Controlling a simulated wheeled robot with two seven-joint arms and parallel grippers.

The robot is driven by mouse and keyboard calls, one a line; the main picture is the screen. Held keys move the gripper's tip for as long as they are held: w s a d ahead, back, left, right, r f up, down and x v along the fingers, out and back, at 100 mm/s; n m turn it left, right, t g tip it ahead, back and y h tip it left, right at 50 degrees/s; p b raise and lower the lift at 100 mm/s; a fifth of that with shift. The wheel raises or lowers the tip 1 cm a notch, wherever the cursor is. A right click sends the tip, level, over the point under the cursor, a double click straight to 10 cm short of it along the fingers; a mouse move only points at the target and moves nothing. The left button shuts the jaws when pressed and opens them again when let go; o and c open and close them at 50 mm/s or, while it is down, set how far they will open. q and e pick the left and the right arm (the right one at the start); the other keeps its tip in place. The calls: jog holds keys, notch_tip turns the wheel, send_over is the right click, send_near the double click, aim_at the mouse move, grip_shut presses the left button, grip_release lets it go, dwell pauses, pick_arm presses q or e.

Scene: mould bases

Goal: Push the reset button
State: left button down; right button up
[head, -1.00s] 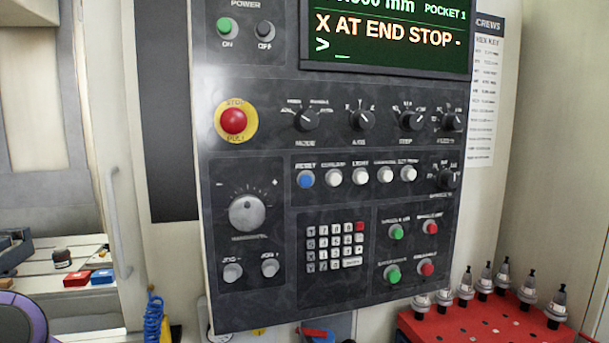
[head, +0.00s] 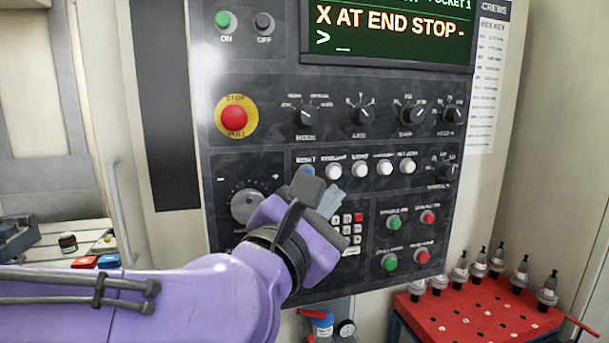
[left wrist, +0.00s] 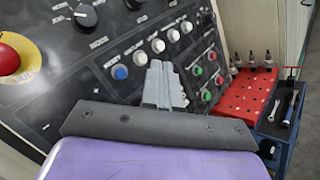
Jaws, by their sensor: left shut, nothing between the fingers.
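The blue reset button (head: 303,173) is at the left end of the button row on the black control panel (head: 270,128). In the left wrist view the reset button (left wrist: 120,72) shows fully, to the left of my fingertips. My left gripper (head: 332,200) is in front of the panel, with its fingers together and empty. In the left wrist view the shut fingers (left wrist: 160,68) point toward the panel below the white buttons. I cannot tell whether they touch it. My right gripper is not in view.
White buttons (head: 333,171) continue the row to the right. The red stop button (head: 234,117) is up to the left. The screen (head: 390,30) reads "X AT END STOP". A red tool tray (head: 470,318) with several tool holders stands at the lower right.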

pick_arm(q)
jog(key=shift+w+f, duration=0.1)
jog(key=shift+w, duration=0.05)
jog(key=w+a, duration=0.2)
jog(key=w, duration=0.6)
jog(key=shift+w+a+p, duration=0.15)
jog(key=shift+a+p, duration=0.15)
jog(key=shift+a, duration=0.1)
dwell(1.7)
jog(key=shift+w+a, duration=0.1)
jog(key=shift+w, duration=0.35)
jog(key=shift+w+a, duration=0.15)
jog(key=shift+w, duration=0.2)
dwell(0.6)
jog(key=shift+s, duration=0.15)
jog(key=shift+s+d, duration=0.25)
jog(key=shift+s, duration=0.4)
